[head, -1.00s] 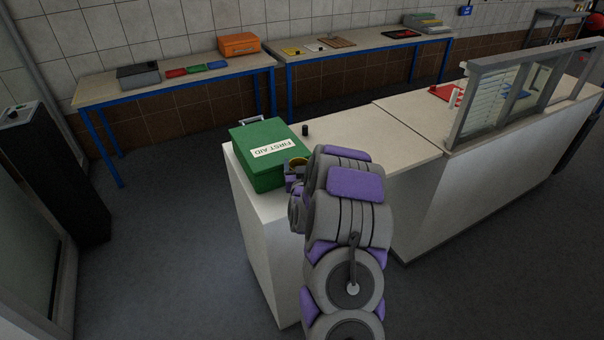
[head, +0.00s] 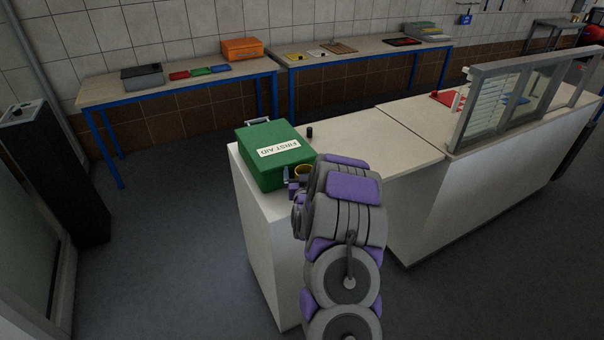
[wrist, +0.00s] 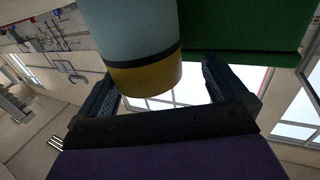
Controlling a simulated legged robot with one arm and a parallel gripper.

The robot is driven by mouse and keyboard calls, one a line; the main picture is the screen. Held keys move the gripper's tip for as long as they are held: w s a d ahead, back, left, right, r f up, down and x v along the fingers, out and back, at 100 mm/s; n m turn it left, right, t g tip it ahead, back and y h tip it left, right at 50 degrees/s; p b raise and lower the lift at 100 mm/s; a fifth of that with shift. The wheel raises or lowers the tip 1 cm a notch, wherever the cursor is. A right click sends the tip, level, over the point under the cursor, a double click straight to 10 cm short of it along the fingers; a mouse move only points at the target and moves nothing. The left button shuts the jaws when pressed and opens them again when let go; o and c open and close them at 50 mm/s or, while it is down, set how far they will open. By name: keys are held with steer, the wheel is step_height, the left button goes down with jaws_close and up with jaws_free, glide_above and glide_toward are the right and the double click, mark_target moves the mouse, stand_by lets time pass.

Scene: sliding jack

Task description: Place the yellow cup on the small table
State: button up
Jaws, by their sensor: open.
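The yellow cup (head: 304,168) stands on the white counter beside the green first aid box, mostly hidden behind my arm in the head view. In the wrist view the cup (wrist: 150,84) shows a pale blue part, a dark band and a yellow end. My gripper (wrist: 160,72) is open, with one finger on each side of the cup's yellow end. I cannot tell whether a finger touches it. In the head view my gripper (head: 291,180) is close against the cup and the box. Two blue-legged tables stand along the wall; I cannot tell which is the small table.
The green first aid box (head: 271,153) is right next to the cup. A small black cylinder (head: 309,132) stands behind it on the counter (head: 351,134). The left table (head: 110,91) holds a grey box and an orange case; the right table (head: 347,54) holds flat items.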

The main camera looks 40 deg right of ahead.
steer(key=shift+s+d+f, duration=0.2)
steer(key=shift+s+d, duration=0.2)
steer(key=shift+s, duration=0.1)
steer(key=s, duration=0.2)
steer(key=s+a, duration=0.1)
steer(key=shift+f+p, duration=0.25)
steer(key=shift+p, duration=0.15)
steer(key=w+a+p+v, duration=0.1)
steer(key=p+v, duration=0.7)
steer(key=p, duration=0.1)
steer(key=shift+r, duration=0.35)
